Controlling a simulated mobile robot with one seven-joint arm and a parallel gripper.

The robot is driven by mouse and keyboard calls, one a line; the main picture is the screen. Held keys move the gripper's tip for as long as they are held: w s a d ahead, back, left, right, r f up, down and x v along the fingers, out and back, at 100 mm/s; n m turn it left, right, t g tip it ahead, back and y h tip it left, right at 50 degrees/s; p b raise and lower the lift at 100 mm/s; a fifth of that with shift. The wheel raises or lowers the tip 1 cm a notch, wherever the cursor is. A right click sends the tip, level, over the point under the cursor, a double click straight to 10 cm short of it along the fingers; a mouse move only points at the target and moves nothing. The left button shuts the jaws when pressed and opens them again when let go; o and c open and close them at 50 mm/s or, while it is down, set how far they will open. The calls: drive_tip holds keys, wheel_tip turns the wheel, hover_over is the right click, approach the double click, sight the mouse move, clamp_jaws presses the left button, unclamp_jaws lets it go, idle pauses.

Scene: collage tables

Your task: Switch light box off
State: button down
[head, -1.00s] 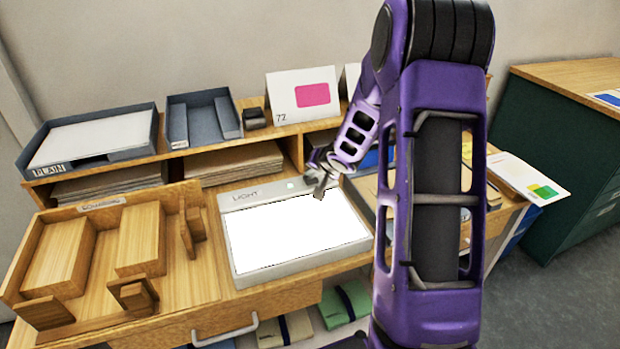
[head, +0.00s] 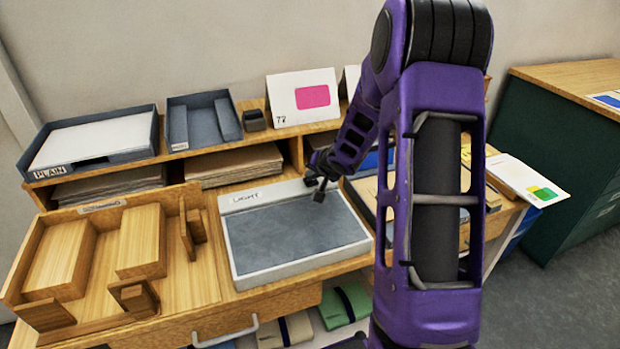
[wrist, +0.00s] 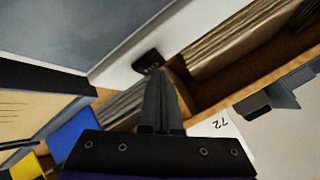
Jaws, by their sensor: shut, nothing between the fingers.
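The light box (head: 262,265) lies on the wooden table with a pale frame and the word LIGHT on its top strip. Its panel (head: 290,232) is dark grey and unlit. My gripper (head: 320,192) is shut and empty at the right end of the top strip, over the panel's upper edge. In the wrist view the shut fingers (wrist: 158,88) point at a small black switch (wrist: 148,61) on the box's pale frame. The fingertips appear very near or touching it; I cannot tell which. In the head view the switch is hidden by my gripper.
A wooden tray (head: 205,285) with blocks stands left of the light box. Behind are shelves with paper stacks (head: 235,165), grey trays (head: 130,138) and a white card (head: 303,97) with a pink patch. Papers and a folder lie right, partly behind my arm.

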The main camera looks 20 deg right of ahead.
sight(312, 183)
drive_tip(key=shift+r+p, duration=0.45)
drive_tip(key=shift+r, duration=0.05)
wheel_tip(312, 183, up, 6)
drive_tip(key=p, duration=0.7)
